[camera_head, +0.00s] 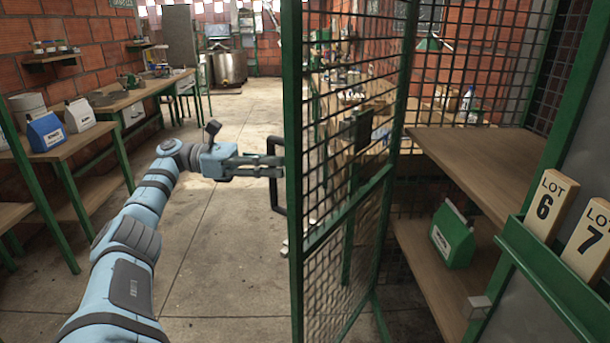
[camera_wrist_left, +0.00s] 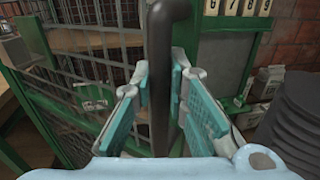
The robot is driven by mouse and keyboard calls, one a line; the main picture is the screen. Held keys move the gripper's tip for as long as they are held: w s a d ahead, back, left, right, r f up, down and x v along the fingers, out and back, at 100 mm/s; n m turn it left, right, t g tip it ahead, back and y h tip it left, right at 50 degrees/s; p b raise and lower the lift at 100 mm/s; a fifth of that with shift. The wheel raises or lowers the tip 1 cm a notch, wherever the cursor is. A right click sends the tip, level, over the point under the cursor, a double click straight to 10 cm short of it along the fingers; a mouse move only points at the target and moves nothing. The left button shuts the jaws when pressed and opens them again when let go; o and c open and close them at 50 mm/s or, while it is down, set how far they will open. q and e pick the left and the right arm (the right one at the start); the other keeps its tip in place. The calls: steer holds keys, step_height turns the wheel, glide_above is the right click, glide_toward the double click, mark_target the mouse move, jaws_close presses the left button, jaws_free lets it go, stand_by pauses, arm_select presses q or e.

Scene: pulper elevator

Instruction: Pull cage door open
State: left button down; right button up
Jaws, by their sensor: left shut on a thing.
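The cage door (camera_head: 343,170) is a green-framed wire mesh panel that stands ajar, with its free edge toward me. A dark bar handle (camera_head: 275,185) sticks out from that edge on the left. My left gripper (camera_head: 279,168) reaches in from the left and is shut on the handle. In the left wrist view, the handle (camera_wrist_left: 158,70) runs upright between the teal-padded fingers of my left gripper (camera_wrist_left: 160,100). The door's mesh (camera_wrist_left: 85,55) shows at the left there. My right gripper is in neither view.
Inside the cage are wooden shelves (camera_head: 490,165) with a green box (camera_head: 453,235). A green rack with number blocks (camera_head: 545,205) stands at the right. A workbench (camera_head: 50,150) with a blue box (camera_head: 45,132) lines the left. The concrete floor (camera_head: 225,240) left of the door is clear.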

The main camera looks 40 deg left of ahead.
arm_select(q)
steer(key=shift+a, duration=0.25)
steer(key=c, duration=1.6)
jaws_free()
steer(key=shift+o, duration=0.2)
